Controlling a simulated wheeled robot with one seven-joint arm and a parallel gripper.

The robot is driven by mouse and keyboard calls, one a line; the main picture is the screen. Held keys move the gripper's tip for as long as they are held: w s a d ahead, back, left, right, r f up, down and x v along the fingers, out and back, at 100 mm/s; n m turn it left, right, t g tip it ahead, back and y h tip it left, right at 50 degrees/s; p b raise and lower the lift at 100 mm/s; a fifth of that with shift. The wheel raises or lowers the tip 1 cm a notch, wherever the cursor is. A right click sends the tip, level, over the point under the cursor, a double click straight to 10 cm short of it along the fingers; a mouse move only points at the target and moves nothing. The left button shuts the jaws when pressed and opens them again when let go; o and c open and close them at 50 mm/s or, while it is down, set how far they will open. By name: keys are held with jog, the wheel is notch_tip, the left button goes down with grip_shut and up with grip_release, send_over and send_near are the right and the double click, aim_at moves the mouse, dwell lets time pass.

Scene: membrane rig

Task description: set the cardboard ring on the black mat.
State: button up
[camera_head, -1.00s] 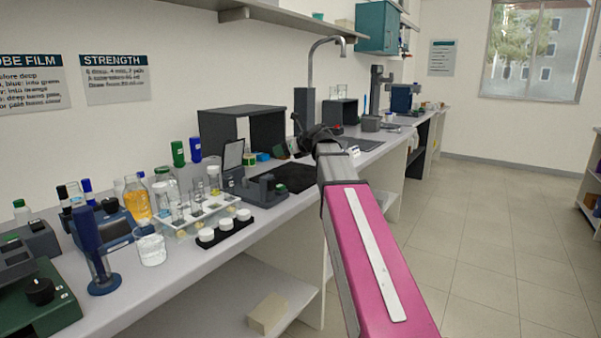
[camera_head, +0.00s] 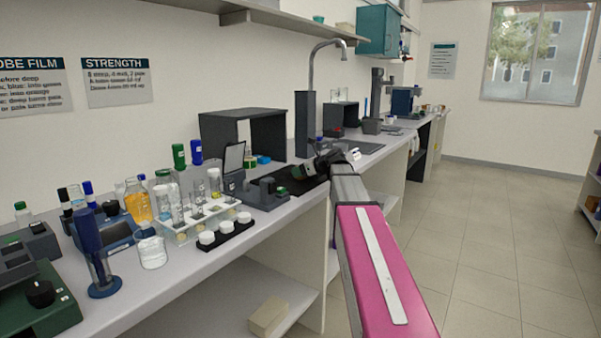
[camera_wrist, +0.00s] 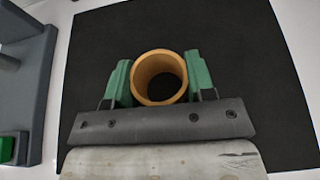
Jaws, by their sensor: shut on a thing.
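The cardboard ring (camera_wrist: 140,90) is a short tan-orange tube. In the wrist view it sits between the two green fingers of my gripper (camera_wrist: 159,80), which are shut on it from both sides. The black mat (camera_wrist: 235,50) fills most of the wrist view behind the ring. From this angle I cannot tell whether the ring touches the mat or is held above it. In the head view my gripper (camera_head: 300,172) is low over the black mat (camera_head: 288,185) on the bench, and the ring is hidden there.
A grey device (camera_head: 262,195) stands at the mat's left edge; it also shows in the wrist view (camera_wrist: 45,60). A dark open-fronted box (camera_head: 243,135) is behind. A rack of vials (camera_head: 195,220) and a black strip with white caps (camera_head: 226,232) lie to the left.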

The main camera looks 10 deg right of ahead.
jog(key=shift+f, duration=0.2)
jog(key=o, duration=0.9)
jog(key=shift+r, duration=0.1)
jog(key=v, duration=1.2)
